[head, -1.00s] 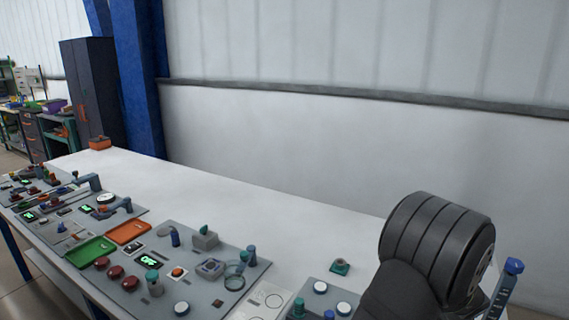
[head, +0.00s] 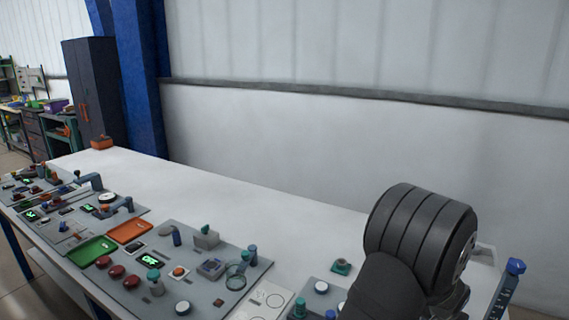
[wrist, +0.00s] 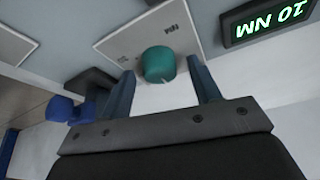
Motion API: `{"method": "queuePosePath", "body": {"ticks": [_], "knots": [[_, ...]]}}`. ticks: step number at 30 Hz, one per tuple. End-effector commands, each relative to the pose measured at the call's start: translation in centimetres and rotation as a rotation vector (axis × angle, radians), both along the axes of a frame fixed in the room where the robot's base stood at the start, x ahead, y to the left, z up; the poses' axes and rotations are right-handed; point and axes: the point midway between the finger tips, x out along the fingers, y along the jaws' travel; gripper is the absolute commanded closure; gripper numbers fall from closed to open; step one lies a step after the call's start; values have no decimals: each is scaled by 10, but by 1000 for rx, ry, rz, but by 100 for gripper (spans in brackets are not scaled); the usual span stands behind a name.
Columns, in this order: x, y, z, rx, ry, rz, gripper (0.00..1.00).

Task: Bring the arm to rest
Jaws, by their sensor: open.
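My gripper (wrist: 161,72) shows in the wrist view with its two blue-grey fingers spread apart. It is open and holds nothing. A teal round knob (wrist: 159,64) on a white plate (wrist: 124,42) appears between and just beyond the fingertips; I cannot tell how far off it is. In the head view my dark arm fills the lower right, and the gripper is hidden or out of frame.
A lit green display (wrist: 268,20) lies right of the knob. A blue part (wrist: 62,108) is at the left. In the head view, panels with several buttons, a green tray (head: 92,250) and an orange tray (head: 130,231) cover the table's (head: 230,195) near side. Its far strip is mostly clear.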

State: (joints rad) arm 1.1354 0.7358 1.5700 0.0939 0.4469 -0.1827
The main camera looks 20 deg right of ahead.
Motion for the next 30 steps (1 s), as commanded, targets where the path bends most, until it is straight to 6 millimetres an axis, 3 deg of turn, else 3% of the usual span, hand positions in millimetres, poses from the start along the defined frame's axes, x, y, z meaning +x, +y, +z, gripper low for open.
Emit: {"method": "queuePosePath", "body": {"ticks": [21, 30], "knots": [[2, 1, 0, 0, 0, -278, 43], [2, 1, 0, 0, 0, -321, 43]]}}
